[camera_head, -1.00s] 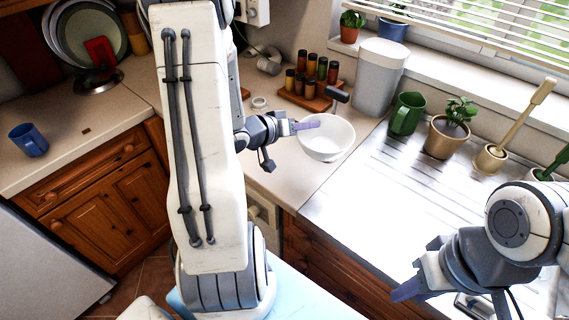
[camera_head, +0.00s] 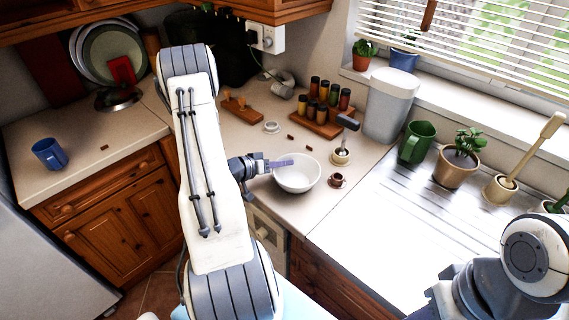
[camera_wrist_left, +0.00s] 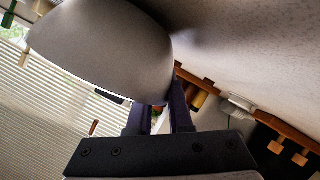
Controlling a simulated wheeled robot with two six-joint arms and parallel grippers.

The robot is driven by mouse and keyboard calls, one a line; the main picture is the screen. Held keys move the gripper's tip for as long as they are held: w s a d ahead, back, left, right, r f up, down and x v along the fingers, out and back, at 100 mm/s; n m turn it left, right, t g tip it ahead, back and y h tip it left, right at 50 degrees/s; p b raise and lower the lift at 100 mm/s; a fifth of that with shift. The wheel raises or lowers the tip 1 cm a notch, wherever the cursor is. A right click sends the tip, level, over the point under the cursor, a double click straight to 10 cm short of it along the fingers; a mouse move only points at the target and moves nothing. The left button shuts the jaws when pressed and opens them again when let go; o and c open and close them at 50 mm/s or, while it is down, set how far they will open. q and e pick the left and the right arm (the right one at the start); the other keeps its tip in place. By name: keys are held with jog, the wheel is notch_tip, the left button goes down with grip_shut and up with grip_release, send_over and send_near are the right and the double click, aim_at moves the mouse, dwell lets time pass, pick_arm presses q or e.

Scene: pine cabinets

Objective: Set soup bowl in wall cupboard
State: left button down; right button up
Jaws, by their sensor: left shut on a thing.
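The soup bowl (camera_head: 299,178) is white and round, upright at the corner counter in the head view. My left gripper (camera_head: 283,163) is shut on its left rim. In the left wrist view the bowl (camera_wrist_left: 100,45) fills the upper left, its rim between my fingers (camera_wrist_left: 160,118). I cannot tell whether the bowl touches the counter or hangs just above it. The pine wall cupboard (camera_head: 270,8) shows only its lower edge at the top of the head view; its inside is out of view. My right gripper (camera_head: 445,300) is at the lower right, its fingertips cut off.
A small brown cup (camera_head: 337,181) and a utensil holder (camera_head: 341,157) stand just right of the bowl. A spice rack (camera_head: 321,122) and white canister (camera_head: 390,105) are behind.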

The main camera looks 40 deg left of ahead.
pick_arm(q)
jog(key=shift+f, duration=0.2)
jog(key=c, duration=0.8)
grip_release()
jog(key=shift+c, duration=0.2)
jog(key=shift+s+a+r, duration=0.15)
jog(key=shift+s+a, duration=0.05)
jog(key=shift+s, duration=0.15)
jog(key=b+v, duration=0.1)
jog(key=v, duration=1)
jog(key=shift+s+d+b, duration=0.1)
jog(key=shift+d+b, duration=0.05)
jog(key=shift+b, duration=0.15)
